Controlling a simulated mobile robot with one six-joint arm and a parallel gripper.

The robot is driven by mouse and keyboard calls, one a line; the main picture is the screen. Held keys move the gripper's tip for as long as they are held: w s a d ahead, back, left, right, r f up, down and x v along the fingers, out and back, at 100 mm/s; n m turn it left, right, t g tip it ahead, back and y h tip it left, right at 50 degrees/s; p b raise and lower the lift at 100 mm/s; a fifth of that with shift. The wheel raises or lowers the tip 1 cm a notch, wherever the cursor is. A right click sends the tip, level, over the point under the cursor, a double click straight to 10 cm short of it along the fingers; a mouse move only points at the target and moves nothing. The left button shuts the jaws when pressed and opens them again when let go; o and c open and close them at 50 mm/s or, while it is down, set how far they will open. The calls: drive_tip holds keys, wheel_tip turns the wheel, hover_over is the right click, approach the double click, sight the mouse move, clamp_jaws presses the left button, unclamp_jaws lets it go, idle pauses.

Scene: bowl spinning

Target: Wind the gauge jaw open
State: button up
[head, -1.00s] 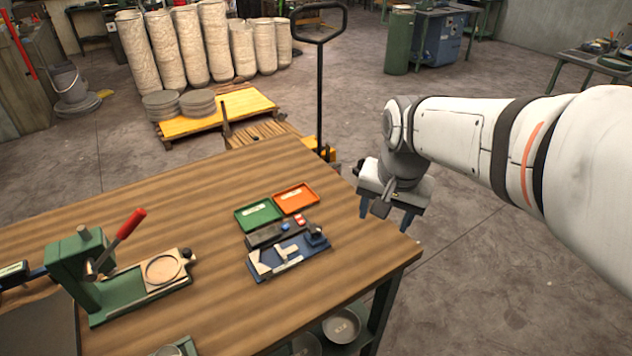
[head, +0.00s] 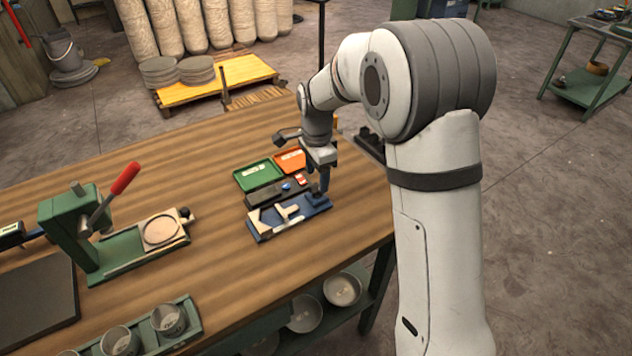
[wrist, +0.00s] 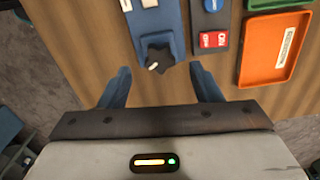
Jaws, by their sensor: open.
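The gauge (head: 289,217) is a blue base with pale metal jaw pieces, lying on the wooden bench. In the wrist view a dark star-shaped knob (wrist: 158,56) sits at the end of the gauge's blue base (wrist: 155,22). My gripper (wrist: 160,88) is open and empty, its two blue fingers spread to either side of the knob's line and just short of it. In the head view my gripper (head: 321,190) is over the right end of the gauge and hides the knob there. The jaw's exact opening is too small to tell.
Beside the gauge lies a dark panel (head: 266,194) with a blue and a red button. Behind are a green tray (head: 258,174) and an orange tray (head: 290,160). A green press (head: 75,225) with a red-handled lever stands left. Open bench lies between press and gauge.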

sight(317, 187)
drive_tip(key=shift+f, duration=1.7)
drive_tip(key=c, duration=1)
